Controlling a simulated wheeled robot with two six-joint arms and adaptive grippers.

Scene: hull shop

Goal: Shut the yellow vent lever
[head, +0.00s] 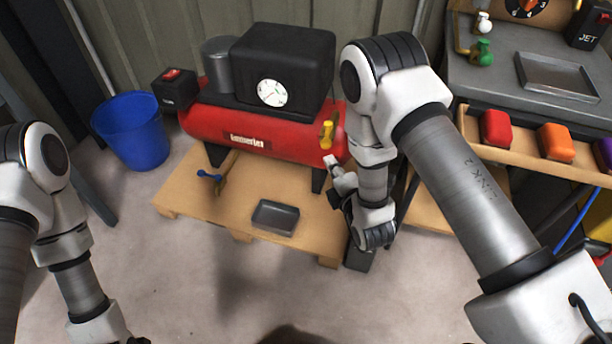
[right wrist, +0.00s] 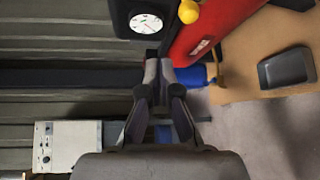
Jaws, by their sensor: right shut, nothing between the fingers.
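The yellow vent lever (head: 327,132) stands upright at the right end of the red compressor tank (head: 255,132). In the right wrist view, the lever's rounded yellow end (right wrist: 188,11) shows at the top edge, with the red tank (right wrist: 215,28) beside it. My right gripper (head: 331,162) is just below the lever in the head view, apparently apart from it. In the right wrist view the fingers (right wrist: 158,64) are together and empty, with the yellow end above and to their right. My left arm shows at the lower left of the head view; its gripper is out of frame.
A blue-handled brass valve (head: 209,176) and a grey tray (head: 275,217) are on the wooden pallet (head: 180,195). A blue bucket (head: 132,130) stands at the left. A workbench (head: 470,75) and colored bins (head: 554,141) are at the right. The floor in front is clear.

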